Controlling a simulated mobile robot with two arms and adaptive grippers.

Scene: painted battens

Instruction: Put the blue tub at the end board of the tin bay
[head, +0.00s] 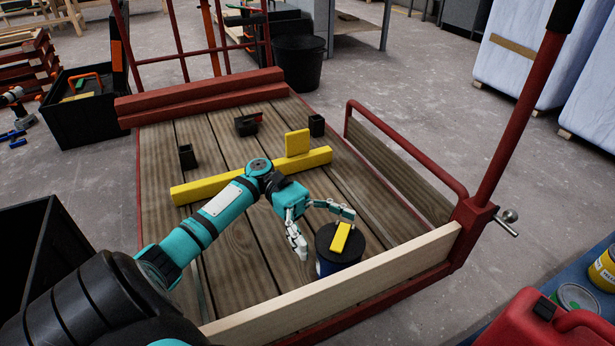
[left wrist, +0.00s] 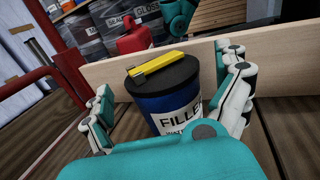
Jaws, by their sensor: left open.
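The blue tub (head: 328,267) has a black lid and stands upright on the plank bed, just inside the pale wooden end board (head: 345,286). In the left wrist view the tub (left wrist: 176,107) shows a white "FILLER" label, and the board is close behind it. I cannot tell whether they touch. A yellow bar-shaped thing (head: 342,238) lies on the lid. My left gripper (head: 322,232) is open, with its fingers on either side of the tub and no clear grip on it. My right gripper is not in view.
A yellow batten (head: 205,188) crosses the bed behind the tub, with a yellow block (head: 297,142) upright by it. Small black containers (head: 187,157) stand farther back. A red side rail (head: 405,148) and tall post (head: 520,115) stand right. Planks left of the tub are clear.

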